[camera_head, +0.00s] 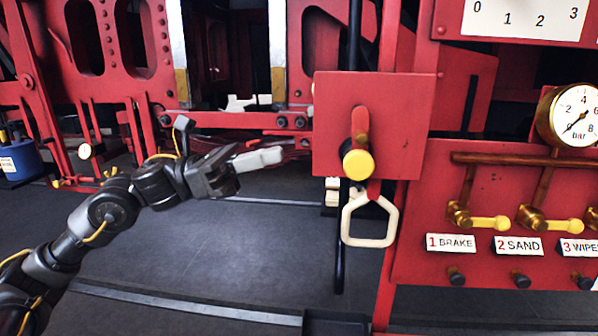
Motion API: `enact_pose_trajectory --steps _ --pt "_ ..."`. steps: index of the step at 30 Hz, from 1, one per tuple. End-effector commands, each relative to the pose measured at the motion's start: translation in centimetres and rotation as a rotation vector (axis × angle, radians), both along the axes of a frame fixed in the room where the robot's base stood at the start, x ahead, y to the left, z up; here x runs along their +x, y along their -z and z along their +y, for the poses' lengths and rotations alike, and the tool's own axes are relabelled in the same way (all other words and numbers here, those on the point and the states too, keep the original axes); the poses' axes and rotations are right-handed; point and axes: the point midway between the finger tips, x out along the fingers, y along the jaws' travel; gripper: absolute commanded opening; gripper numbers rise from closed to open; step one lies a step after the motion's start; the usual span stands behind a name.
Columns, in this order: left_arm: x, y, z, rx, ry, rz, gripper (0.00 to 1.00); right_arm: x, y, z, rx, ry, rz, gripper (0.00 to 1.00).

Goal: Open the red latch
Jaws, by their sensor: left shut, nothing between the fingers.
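A square red plate (405,110) stands right of the middle. On its front is a short red latch lever (360,122), which runs down to a round yellow knob (358,164). A cream loop handle (345,222) hangs below the plate on a red strap. My left gripper (274,157) is shut and empty, its pale fingers pointing right. In the picture it is left of the plate and the knob, with a gap between; it touches neither. My right gripper is out of view.
Right of the plate, a red panel carries a pressure gauge (575,115), copper pipes and yellow-handled valves (490,222) labelled brake, sand and a partly cut-off third. A dark vertical rod (340,250) passes behind the loop. Dark floor (230,250) below my left arm is clear.

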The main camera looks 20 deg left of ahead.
Motion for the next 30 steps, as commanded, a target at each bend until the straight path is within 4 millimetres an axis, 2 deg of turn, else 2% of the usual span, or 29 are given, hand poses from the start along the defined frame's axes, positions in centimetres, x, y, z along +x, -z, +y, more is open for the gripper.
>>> enact_pose_trajectory --steps 1,6,18,19,22,23,26,27,29,30 --pt "-0.2 0.7 0.8 0.002 -0.003 0.001 0.0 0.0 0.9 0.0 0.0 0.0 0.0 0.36" --pt "-0.6 0.8 2.7 0.0 -0.002 0.001 0.0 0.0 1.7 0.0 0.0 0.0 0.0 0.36" --pt "-0.8 0.7 3.3 0.0 0.001 0.001 0.0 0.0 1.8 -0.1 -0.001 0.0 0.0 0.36" --pt "-0.8 0.7 3.2 0.0 0.001 0.001 0.0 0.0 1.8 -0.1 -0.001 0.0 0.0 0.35" --pt "-0.1 1.0 3.5 -0.017 -0.004 0.025 0.0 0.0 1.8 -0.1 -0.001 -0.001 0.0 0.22" --pt "0.5 1.2 3.7 -0.034 -0.011 0.049 0.0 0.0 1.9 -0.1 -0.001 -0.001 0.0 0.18" --pt "4.7 3.3 5.3 -0.144 -0.049 0.203 0.0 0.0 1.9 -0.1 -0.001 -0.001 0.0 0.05" --pt "7.2 4.9 6.3 -0.213 -0.073 0.3 0.0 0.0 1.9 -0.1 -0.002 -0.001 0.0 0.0" --pt "11.4 8.6 8.2 -0.334 -0.117 0.474 0.0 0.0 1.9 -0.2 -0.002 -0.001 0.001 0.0" --pt "14.1 12.0 9.6 -0.425 -0.152 0.602 0.0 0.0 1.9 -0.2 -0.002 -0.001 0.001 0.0"
